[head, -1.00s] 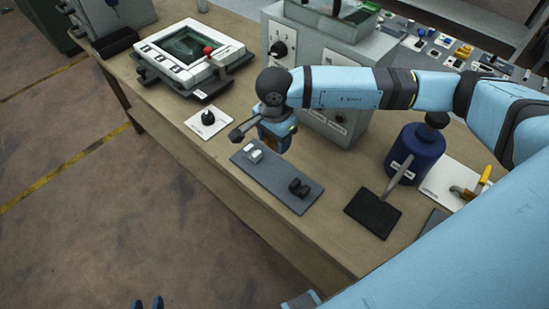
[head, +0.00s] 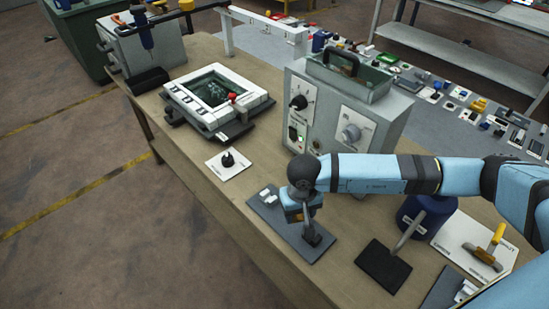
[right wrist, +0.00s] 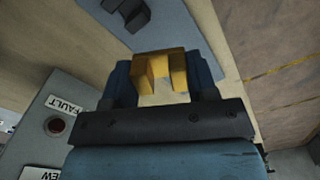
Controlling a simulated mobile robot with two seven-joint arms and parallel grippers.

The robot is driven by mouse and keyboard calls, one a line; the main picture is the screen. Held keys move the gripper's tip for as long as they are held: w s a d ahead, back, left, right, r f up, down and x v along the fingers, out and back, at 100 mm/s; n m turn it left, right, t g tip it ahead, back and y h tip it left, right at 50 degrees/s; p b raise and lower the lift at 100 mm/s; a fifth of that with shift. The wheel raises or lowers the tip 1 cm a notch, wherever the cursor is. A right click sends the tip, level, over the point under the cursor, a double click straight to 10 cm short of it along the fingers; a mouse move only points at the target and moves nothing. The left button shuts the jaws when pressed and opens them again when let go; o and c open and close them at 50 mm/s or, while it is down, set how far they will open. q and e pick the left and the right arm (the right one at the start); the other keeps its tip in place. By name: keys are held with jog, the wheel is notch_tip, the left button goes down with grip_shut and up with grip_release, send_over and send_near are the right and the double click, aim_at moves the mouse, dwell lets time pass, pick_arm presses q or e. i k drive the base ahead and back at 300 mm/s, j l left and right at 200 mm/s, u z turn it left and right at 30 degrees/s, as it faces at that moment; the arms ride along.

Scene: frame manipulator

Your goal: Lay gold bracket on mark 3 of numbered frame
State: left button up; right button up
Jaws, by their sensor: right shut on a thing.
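The gold bracket (right wrist: 160,70) is a small U-shaped block held between the fingers of my right gripper (right wrist: 163,78) in the right wrist view. In the head view my right gripper (head: 302,222) points down over the dark grey plate, and a bit of the gold bracket (head: 293,215) shows beside it. The light frame (head: 182,97) around a dark green screen lies further back on the bench, left of the grey cabinet, apart from my gripper. Number marks on it are too small to read. My left gripper is not in view.
The grey plate (head: 265,219) carries white pieces (head: 268,192) and a dark block (right wrist: 130,10). A white card with a black knob (head: 228,163) lies between plate and frame. The grey cabinet (head: 382,128) stands behind my right arm. A red knob (head: 231,97) rises at the frame's right side.

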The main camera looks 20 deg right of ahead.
aim_at(201, 111)
jog(key=i+j+z, duration=0.1)
jog(key=z, duration=0.7)
jog(key=i+j+z, duration=0.35)
jog(key=j, duration=0.2)
jog(key=i+j+z, duration=0.3)
jog(key=j, duration=0.4)
jog(key=i+j+z, duration=0.1)
jog(key=j, duration=0.4)
jog(key=i+j, duration=0.15)
jog(key=j, duration=0.3)
jog(key=i+j, duration=0.1)
jog(key=j, duration=0.35)
jog(key=i+j, duration=0.15)
jog(key=j, duration=0.25)
jog(key=i+j, duration=0.1)
jog(key=j, duration=0.35)
